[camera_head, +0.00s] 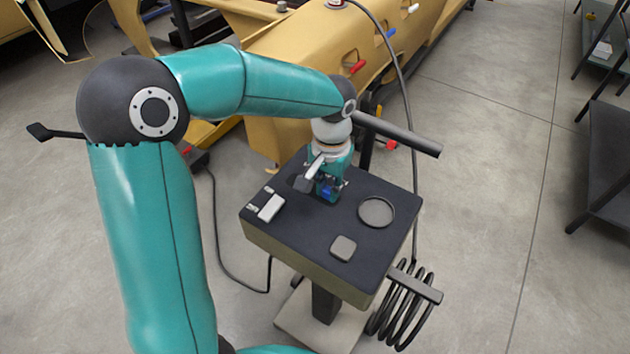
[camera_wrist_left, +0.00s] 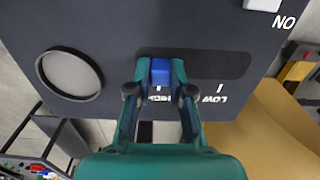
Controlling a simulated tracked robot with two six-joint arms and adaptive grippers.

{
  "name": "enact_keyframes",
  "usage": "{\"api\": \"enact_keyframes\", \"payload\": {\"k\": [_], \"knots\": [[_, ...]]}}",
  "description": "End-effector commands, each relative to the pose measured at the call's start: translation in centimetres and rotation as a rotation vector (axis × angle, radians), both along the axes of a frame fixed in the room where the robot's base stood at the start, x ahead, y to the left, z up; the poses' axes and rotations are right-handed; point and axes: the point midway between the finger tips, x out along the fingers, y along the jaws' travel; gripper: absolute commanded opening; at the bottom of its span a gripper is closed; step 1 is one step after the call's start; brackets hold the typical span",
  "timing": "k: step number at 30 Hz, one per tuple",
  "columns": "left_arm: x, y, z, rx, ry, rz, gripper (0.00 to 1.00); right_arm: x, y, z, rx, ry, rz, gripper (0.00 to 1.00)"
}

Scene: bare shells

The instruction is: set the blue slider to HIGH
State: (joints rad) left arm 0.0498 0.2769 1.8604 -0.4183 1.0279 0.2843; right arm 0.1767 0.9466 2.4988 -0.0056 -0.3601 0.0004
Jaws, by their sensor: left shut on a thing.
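A blue slider (camera_wrist_left: 160,71) sits in a dark slot (camera_wrist_left: 215,64) on the top of a dark control box (camera_head: 310,238). My left gripper (camera_wrist_left: 158,84) is shut on the slider, one finger on each side. In the head view the left gripper (camera_head: 328,186) points down at the box and partly covers the blue slider (camera_head: 326,193). In the wrist view the slider is towards the slot's left end, beside a white tick. The LOW label (camera_wrist_left: 213,98) and its tick lie to the right. Another label below the slider is mostly hidden by my fingers. My right gripper is not in view.
The box top also bears a round ring (camera_head: 376,212), a grey square pad (camera_head: 343,248) and a white rocker (camera_head: 271,207). A yellow shell (camera_head: 290,60) stands behind. A coiled cable (camera_head: 402,308) hangs at the pedestal's right. Dark shelving (camera_head: 608,150) is far right.

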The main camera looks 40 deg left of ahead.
Motion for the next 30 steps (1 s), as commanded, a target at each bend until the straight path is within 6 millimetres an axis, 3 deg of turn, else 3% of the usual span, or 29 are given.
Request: {"api": "enact_keyframes", "payload": {"k": [6,7,11,23,30], "knots": [[0.1,-0.5,0.0,-0.011,-0.003,0.0,0.0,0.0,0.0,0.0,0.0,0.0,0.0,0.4],[0.1,-0.5,0.0,-0.011,-0.003,0.0,0.25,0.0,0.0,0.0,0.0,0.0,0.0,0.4],[0.1,-0.4,0.0,-0.01,-0.003,0.0,0.46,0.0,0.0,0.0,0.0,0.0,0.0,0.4],[0.1,-0.2,0.5,-0.007,-0.005,-0.001,0.46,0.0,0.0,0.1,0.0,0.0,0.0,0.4],[0.2,-0.3,4.0,-0.007,-0.008,0.0,0.46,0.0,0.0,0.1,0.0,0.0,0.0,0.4]]}}
